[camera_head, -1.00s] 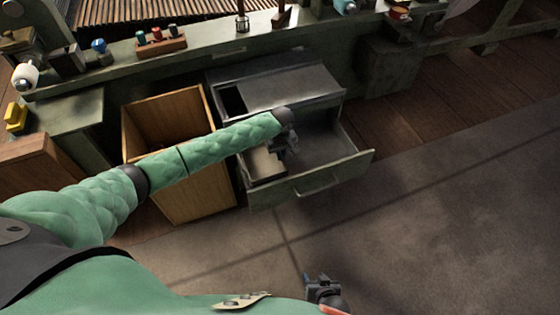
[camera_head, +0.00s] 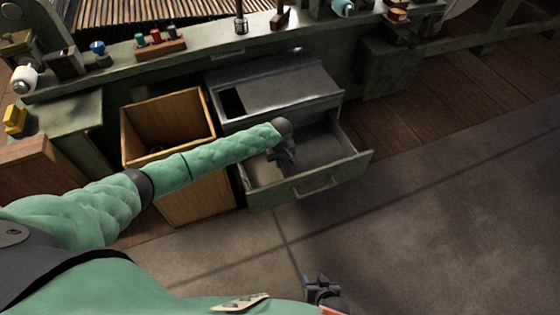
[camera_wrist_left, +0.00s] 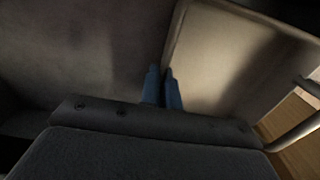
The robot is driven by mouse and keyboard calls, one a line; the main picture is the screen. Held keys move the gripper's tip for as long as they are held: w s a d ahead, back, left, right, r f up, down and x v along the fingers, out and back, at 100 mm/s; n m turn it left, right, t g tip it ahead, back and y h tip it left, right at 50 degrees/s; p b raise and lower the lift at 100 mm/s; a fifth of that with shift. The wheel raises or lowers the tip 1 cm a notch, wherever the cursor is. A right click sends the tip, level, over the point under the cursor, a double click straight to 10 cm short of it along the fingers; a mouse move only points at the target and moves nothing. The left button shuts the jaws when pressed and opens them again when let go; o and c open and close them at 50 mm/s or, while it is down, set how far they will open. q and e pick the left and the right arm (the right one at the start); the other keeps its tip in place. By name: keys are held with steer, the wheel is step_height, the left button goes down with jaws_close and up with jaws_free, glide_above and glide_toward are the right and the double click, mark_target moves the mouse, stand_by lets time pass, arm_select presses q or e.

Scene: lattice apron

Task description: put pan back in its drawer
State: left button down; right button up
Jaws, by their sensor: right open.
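The pan (camera_head: 261,170) looks like a pale, shallow, rectangular vessel at the left side of the open drawer (camera_head: 335,152). My arm partly covers it. In the left wrist view the pale pan (camera_wrist_left: 225,60) fills the upper right, and its near rim runs down to my blue fingertips. My left gripper (camera_head: 288,157) is low over the drawer. In the wrist view its fingers (camera_wrist_left: 162,72) are almost together with the rim between them. My right gripper (camera_head: 318,281) is open and empty above the floor at the bottom.
A wooden bin (camera_head: 165,105) stands left of the drawer. The grey cabinet top (camera_head: 285,85) is behind the drawer. A green bench (camera_head: 180,65) with small items runs along the back. The floor (camera_head: 430,220) at the right is clear.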

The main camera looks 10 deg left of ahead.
arm_select(q)
steer(key=shift+f, duration=0.15)
steer(key=c, duration=1.6)
jaws_free()
steer(key=shift+c, duration=0.2)
steer(key=shift+r+b, duration=0.35)
steer(key=shift+r, duration=0.05)
step_height(320, 180, up, 12)
steer(key=p, duration=0.1)
steer(key=shift+r, duration=0.2)
